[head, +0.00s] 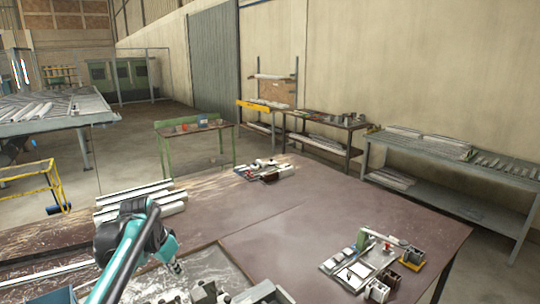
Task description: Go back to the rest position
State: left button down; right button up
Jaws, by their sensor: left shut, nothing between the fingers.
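My left arm reaches in from the bottom left of the head view, and its black and teal links cover part of the bench. My left gripper (177,267) is small in the picture, low over the light metal plate area. It is shut with nothing in it. My right gripper is not in view. The brown bench (330,215) fills the lower part of the view.
Light profiles (150,190) lie behind my left arm. A cluster of small parts (265,171) sits at the bench's far edge. A fixture with clamps (375,262) stands at the right. Grey metal blocks (262,292) lie at the bottom. The middle is clear.

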pick_arm(q)
jog(key=s+d+f+n+t+b, duration=0.1)
jog(key=s+d+f, duration=0.2)
jog(key=s, duration=0.5)
jog(key=s+d+f+n+t+b, duration=0.1)
jog(key=s+d+f+n, duration=0.1)
jog(key=s+f, duration=0.3)
jog(key=s+d+f+n+t+y+b, duration=0.1)
jog(key=s+d+f, duration=0.3)
jog(key=s, duration=0.6)
jog(key=shift+s+f+n+t+b, duration=0.3)
jog(key=shift+f+t+b, duration=0.1)
jog(key=shift+b, duration=0.1)
